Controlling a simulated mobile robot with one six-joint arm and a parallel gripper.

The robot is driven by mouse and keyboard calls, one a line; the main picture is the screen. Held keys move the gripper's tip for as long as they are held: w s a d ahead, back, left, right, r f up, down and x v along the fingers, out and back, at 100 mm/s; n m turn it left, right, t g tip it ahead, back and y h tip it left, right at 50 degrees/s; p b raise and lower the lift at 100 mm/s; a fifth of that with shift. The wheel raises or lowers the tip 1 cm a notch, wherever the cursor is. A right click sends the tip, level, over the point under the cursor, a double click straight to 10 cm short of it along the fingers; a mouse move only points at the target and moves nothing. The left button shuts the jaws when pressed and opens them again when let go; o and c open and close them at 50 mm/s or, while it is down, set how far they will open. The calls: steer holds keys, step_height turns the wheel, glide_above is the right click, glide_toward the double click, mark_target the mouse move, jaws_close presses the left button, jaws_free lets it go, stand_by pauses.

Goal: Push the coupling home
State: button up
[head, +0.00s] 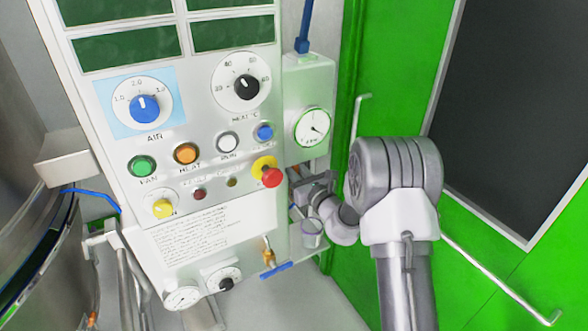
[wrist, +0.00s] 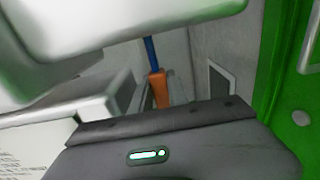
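In the wrist view an orange fitting (wrist: 158,88) sits at the end of a blue hose (wrist: 150,52), beyond the dark body of my gripper (wrist: 158,108). It looks like the coupling, but its seat and lower end are hidden, so I cannot tell how far in it is. In the head view my gripper (head: 299,186) is low beside the right edge of the control panel, below the pressure gauge (head: 312,127). Its fingertips are mostly hidden there by the panel and the red knob. I cannot tell whether it touches or holds the fitting.
The white control panel (head: 200,233) with knobs and buttons stands close to the left of my gripper. A red emergency-type knob (head: 271,177) sticks out nearby. A blue-handled valve (head: 275,270) is below. A green wall (head: 385,95) with a handle lies right.

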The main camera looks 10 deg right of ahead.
jaws_close()
steer(key=shift+f, duration=0.1)
stand_by(1.0)
step_height(320, 180, down, 4)
steer(key=b, duration=0.3)
steer(key=shift+f, duration=0.25)
steer(key=o, duration=0.7)
jaws_free()
steer(key=shift+r, duration=0.1)
